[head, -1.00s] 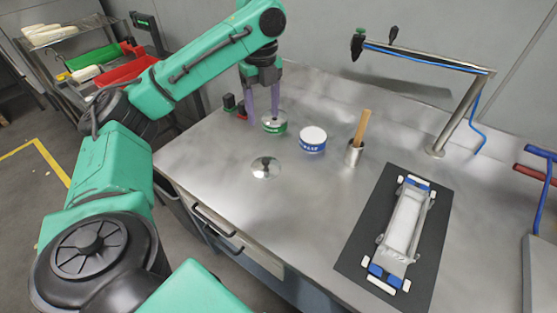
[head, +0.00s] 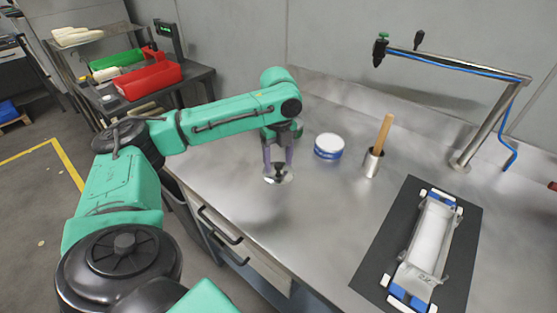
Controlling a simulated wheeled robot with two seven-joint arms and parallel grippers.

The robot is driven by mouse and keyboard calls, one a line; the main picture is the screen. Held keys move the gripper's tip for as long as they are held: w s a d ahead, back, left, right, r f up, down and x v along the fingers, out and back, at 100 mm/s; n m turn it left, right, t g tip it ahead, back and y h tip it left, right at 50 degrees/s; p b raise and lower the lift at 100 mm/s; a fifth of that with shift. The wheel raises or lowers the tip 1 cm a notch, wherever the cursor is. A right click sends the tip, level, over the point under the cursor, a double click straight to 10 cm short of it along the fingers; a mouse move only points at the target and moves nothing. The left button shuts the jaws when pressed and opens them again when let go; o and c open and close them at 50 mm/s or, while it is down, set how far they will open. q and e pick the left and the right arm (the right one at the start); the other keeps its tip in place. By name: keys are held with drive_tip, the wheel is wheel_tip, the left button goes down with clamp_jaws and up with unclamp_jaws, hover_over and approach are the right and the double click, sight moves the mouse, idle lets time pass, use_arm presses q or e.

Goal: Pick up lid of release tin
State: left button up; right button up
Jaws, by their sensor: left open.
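The lid (head: 285,180), a shiny metal disc with a small dark knob, lies flat on the steel bench. My left gripper (head: 278,174) is open right above it, its two purple fingers pointing down around the knob. Whether the fingers touch it cannot be told. A green tin (head: 298,127) stands behind my left wrist and is mostly hidden. A white-topped blue tin (head: 329,147) stands to the right of the gripper. My right gripper is out of view.
A metal cup (head: 372,162) with a wooden-handled tool (head: 384,134) stands right of the tins. A dark mat (head: 377,250) bears a white and blue device (head: 429,240). A metal tap-like arm (head: 490,120) rises at the back right. The front middle of the bench is clear.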

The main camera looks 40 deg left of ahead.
use_arm(q)
drive_tip(key=shift+r, duration=0.1)
clamp_jaws()
